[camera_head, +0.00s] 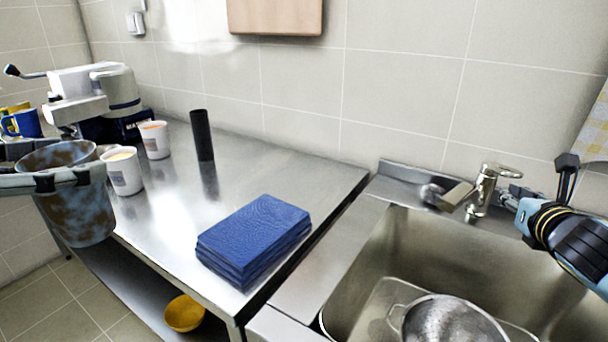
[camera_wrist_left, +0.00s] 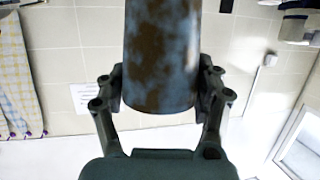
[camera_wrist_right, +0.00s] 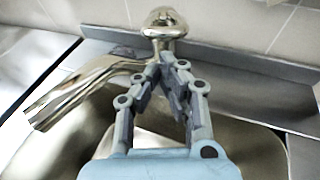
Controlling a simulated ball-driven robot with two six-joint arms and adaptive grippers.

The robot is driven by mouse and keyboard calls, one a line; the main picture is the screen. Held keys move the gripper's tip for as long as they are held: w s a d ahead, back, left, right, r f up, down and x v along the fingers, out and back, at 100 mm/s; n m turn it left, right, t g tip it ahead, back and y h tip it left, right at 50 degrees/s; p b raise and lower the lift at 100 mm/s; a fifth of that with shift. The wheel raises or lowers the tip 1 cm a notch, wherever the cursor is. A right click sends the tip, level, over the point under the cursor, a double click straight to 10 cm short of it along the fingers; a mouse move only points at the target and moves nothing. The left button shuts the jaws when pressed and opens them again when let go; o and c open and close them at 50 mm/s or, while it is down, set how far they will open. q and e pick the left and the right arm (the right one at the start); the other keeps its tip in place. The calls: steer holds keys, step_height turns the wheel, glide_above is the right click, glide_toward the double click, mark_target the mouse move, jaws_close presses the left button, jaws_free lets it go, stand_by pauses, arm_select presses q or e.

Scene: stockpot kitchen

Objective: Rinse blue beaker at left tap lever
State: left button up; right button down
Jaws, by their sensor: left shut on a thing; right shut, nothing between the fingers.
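The blue beaker (camera_head: 78,215) is streaked with brown stains and looks upright at the far left of the head view. My left gripper (camera_head: 64,180) is shut on it, one finger on each side in the left wrist view (camera_wrist_left: 160,88). The beaker is held in front of the counter's left end, away from the sink. The chrome tap (camera_head: 485,185) stands behind the sink, its lever (camera_head: 503,171) on top. My right gripper (camera_head: 512,194) is shut and empty, just right of the tap. In the right wrist view its fingertips (camera_wrist_right: 170,64) are close below the tap head (camera_wrist_right: 165,24); contact is unclear.
The steel sink (camera_head: 375,250) holds a metal colander (camera_head: 450,320). Folded blue cloths (camera_head: 255,235) lie on the counter (camera_head: 300,165) left of it. A yellow bowl (camera_head: 184,313) sits below.

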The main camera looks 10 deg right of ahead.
arm_select(q)
steer(key=shift+r, duration=0.1)
stand_by(0.3)
step_height(320, 180, up, 3)
steer(key=p, duration=0.2)
steer(key=shift+p, duration=0.4)
